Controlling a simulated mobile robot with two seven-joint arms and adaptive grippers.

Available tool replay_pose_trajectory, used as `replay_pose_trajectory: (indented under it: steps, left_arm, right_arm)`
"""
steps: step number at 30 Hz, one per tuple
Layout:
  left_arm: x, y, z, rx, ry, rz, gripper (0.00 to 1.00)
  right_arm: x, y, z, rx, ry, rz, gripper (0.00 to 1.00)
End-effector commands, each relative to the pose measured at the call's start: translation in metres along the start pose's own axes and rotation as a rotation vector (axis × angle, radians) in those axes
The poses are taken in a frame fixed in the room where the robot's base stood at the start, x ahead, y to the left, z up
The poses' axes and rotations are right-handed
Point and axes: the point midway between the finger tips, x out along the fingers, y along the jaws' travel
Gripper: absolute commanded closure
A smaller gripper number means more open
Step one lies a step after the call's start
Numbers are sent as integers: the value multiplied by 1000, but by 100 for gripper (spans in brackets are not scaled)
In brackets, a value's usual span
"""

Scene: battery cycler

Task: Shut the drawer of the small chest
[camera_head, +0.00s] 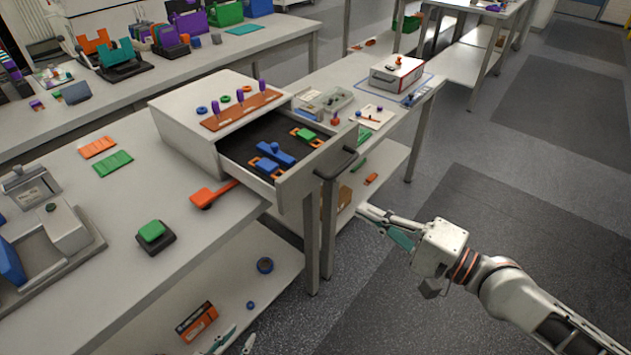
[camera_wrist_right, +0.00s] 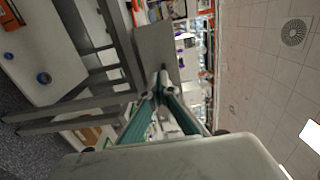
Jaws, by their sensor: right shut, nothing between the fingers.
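The small white chest (camera_head: 180,125) stands on the workbench. Its drawer (camera_head: 308,178) is pulled out well past the bench edge, with a dark bar handle (camera_head: 340,166) on its front. Blue, green and orange parts lie inside it. My right gripper (camera_head: 362,212) is shut and empty, in front of and below the drawer front, pointing left and apart from the handle in the head view. Its closed fingertips (camera_wrist_right: 163,80) also show in the right wrist view. My left gripper (camera_head: 238,342) shows only its spread fingertips at the bottom edge, low beside the lower shelf.
An orange board with purple-handled tools (camera_head: 240,110) lies on the chest top. An orange scoop-like piece (camera_head: 204,198) lies beside the drawer on the bench. Bench legs (camera_head: 328,230) stand under the drawer. Floor to the right is clear.

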Motion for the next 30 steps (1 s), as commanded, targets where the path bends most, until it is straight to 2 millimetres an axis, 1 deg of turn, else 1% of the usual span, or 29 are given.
replay_pose_trajectory:
  steps: [1, 6, 15, 18, 21, 24, 30]
  left_arm:
    - [-3, -1, -5, 1, 2, 0, 71]
    - [-6, -2, -12, 1, 6, -1, 71]
    - [-9, -3, -18, 2, 9, -2, 71]
    - [-10, -3, -19, 2, 9, -2, 71]
    - [-10, -3, -20, 2, 9, -2, 71]
    - [-10, -3, -20, 2, 9, -2, 71]
    - [-10, -3, -20, 2, 9, -2, 71]
  right_arm:
    - [9, -4, 1, 2, 0, -5, 100]
    - [37, -4, 0, 0, 0, -5, 100]
    - [90, -3, 0, -1, 0, -4, 100]
    - [103, -1, 0, -2, 0, -2, 100]
    - [113, -1, 0, -4, 1, -1, 100]
    - [119, 0, 0, -4, 0, 0, 100]
    - [121, 0, 0, -4, 1, 0, 100]
